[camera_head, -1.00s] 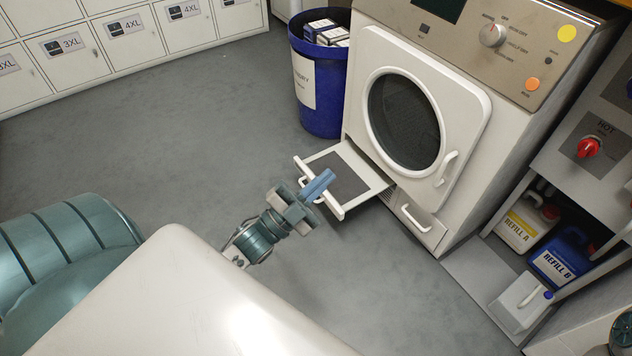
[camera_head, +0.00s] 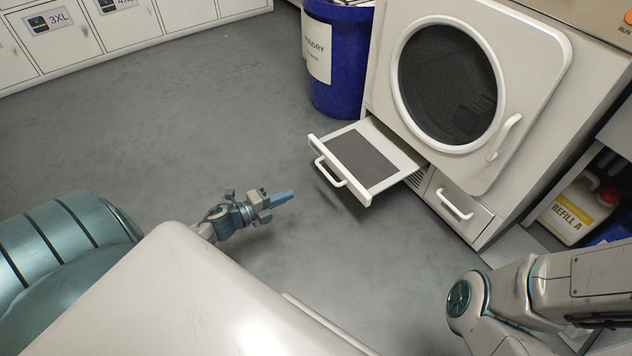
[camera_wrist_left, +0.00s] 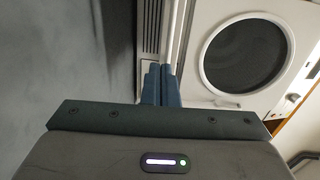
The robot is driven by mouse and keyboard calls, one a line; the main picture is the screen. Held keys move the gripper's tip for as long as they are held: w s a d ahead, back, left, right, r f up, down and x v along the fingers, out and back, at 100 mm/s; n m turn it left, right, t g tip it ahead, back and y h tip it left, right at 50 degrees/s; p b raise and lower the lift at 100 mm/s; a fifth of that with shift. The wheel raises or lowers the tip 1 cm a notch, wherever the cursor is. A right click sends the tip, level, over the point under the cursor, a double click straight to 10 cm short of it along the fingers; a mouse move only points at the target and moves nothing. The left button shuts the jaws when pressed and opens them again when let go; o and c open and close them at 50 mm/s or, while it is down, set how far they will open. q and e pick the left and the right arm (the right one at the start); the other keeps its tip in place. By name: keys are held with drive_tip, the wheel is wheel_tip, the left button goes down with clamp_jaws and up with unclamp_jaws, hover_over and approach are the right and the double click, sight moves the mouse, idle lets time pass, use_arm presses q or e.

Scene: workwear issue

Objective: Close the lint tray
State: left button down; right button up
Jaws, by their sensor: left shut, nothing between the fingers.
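The lint tray (camera_head: 393,150) is a white-framed drawer with a dark grey screen. It stands pulled out from the low front of the white dryer (camera_head: 530,55), and its front carries a white bar handle (camera_head: 329,172). My left gripper (camera_head: 283,197) has its blue fingers together and empty. In the head view it is left of and below the handle, with a gap of floor between them. In the left wrist view the shut fingers (camera_wrist_left: 161,85) point toward the dryer, with its round door (camera_wrist_left: 247,53) beyond. My right gripper is not in view.
A blue bin (camera_head: 340,85) stands behind the tray, beside the dryer. A smaller closed drawer (camera_head: 456,205) with a handle is right of the tray. My right arm (camera_head: 540,290) fills the lower right. Floor in front of the tray is clear.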

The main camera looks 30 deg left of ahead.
use_arm(q)
drive_tip(key=r+b+x, duration=0.1)
drive_tip(key=b+x, duration=0.1)
drive_tip(key=x, duration=0.8)
drive_tip(key=shift+w+d+b, duration=0.2)
drive_tip(key=shift+w+b, duration=0.1)
drive_tip(key=shift+w, duration=0.1)
drive_tip(key=shift+r, duration=0.1)
drive_tip(key=p, duration=0.3)
approach(382, 147)
drive_tip(key=b+x, duration=0.3)
drive_tip(key=x, duration=0.5)
drive_tip(key=shift+s, duration=0.1)
drive_tip(key=shift+w+d, duration=0.25)
drive_tip(key=shift+w, duration=0.3)
drive_tip(key=shift+w+r, duration=0.1)
drive_tip(key=shift+w, duration=0.05)
